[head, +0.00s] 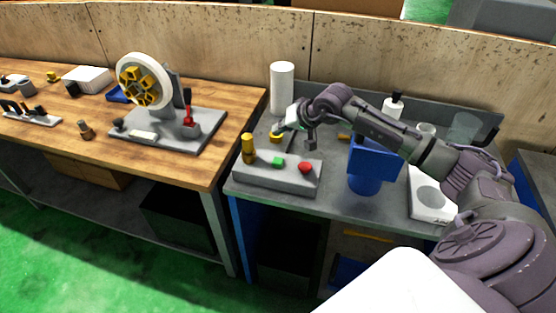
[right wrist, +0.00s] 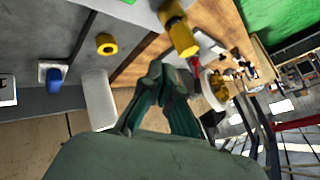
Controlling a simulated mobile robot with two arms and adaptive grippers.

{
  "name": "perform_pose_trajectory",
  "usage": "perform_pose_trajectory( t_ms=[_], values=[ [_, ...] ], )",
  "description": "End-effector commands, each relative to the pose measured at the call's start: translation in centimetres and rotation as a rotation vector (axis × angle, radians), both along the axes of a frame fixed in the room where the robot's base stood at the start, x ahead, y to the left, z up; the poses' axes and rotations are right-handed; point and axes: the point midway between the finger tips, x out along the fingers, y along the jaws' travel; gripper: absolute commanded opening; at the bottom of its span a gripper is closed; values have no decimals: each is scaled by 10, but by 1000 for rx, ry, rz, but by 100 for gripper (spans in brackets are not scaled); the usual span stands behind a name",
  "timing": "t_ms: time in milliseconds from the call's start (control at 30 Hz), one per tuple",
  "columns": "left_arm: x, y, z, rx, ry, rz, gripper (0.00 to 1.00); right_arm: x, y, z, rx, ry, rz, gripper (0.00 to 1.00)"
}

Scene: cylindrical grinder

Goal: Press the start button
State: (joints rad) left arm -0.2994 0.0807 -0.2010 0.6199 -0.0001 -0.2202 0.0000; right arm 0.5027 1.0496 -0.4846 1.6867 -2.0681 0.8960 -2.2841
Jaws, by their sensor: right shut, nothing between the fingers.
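A grey control box (head: 262,180) stands on the front left of the grey table. Its top carries a green button (head: 278,162), a red mushroom button (head: 305,168) and a tall yellow piece (head: 248,150) at its left end. My right gripper (head: 280,128) is shut and empty, above and behind the box, apart from the buttons. In the right wrist view its fingers (right wrist: 163,75) are together, with the yellow piece (right wrist: 179,32) beyond them. Only a sliver of the green button (right wrist: 128,2) shows at the top edge there. My left gripper is out of view.
A white cylinder (head: 282,88) and a yellow ring (head: 276,138) stand behind the box. A blue container (head: 372,165) is to its right, close under my right arm. A wooden bench (head: 60,110) with a grey wheel fixture (head: 175,135) is on the left.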

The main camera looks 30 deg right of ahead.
Motion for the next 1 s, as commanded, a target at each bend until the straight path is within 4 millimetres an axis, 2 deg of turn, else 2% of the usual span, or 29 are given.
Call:
perform_pose_trajectory(
  t_ms=[267, 567, 700, 833, 1000],
  values=[
    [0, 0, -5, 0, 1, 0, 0, 0, 0, -18, 3, 1, -1, 0],
    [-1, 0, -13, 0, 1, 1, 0, -1, 1, -61, 4, 3, -1, 0],
    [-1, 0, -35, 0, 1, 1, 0, 0, 0, -82, 2, -1, 0, 0],
    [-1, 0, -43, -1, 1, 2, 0, 0, 0, -88, 2, -1, 0, 0],
    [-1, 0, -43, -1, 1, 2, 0, 0, 0, -88, 3, -1, 0, 0]
  ],
)
